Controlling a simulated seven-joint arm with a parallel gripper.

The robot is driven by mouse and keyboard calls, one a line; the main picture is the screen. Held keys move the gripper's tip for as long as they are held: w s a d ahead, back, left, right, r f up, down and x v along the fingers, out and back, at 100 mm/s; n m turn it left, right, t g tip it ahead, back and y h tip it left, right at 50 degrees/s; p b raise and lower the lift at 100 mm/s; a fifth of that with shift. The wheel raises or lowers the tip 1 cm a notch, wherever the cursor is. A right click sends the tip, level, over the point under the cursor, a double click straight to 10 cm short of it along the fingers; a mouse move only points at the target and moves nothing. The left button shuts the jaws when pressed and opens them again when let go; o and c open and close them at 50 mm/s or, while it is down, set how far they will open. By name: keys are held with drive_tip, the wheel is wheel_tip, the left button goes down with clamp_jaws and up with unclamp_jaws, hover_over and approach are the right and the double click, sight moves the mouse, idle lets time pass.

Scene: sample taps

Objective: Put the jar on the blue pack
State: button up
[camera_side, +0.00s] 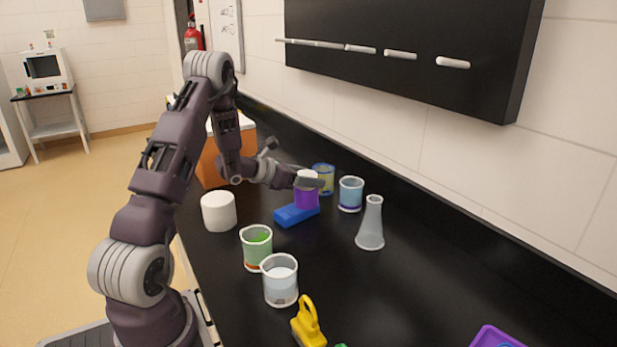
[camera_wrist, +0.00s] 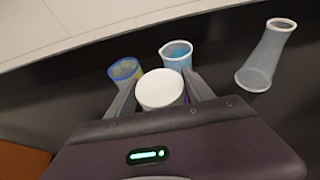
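The jar (camera_side: 306,196) is purple with a white lid and stands upright over the blue pack (camera_side: 290,217). Its round white lid (camera_wrist: 160,88) fills the space between my fingers in the wrist view. My gripper (camera_side: 309,181) reaches in from the left, with one finger on each side of the jar near its top, and looks shut on it. The jar's base is at the pack's top, toward its right end; I cannot tell whether they touch. The pack is hidden in the wrist view.
A blue-rimmed yellowish beaker (camera_side: 324,178), a blue-liquid beaker (camera_side: 350,195) and a flask (camera_side: 370,228) stand close behind and right. A white cylinder (camera_side: 218,212), green-content beaker (camera_side: 256,247), clear beaker (camera_side: 280,281) and yellow object (camera_side: 307,326) stand nearer.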

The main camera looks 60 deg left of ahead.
drive_tip(key=shift+o, duration=1.1)
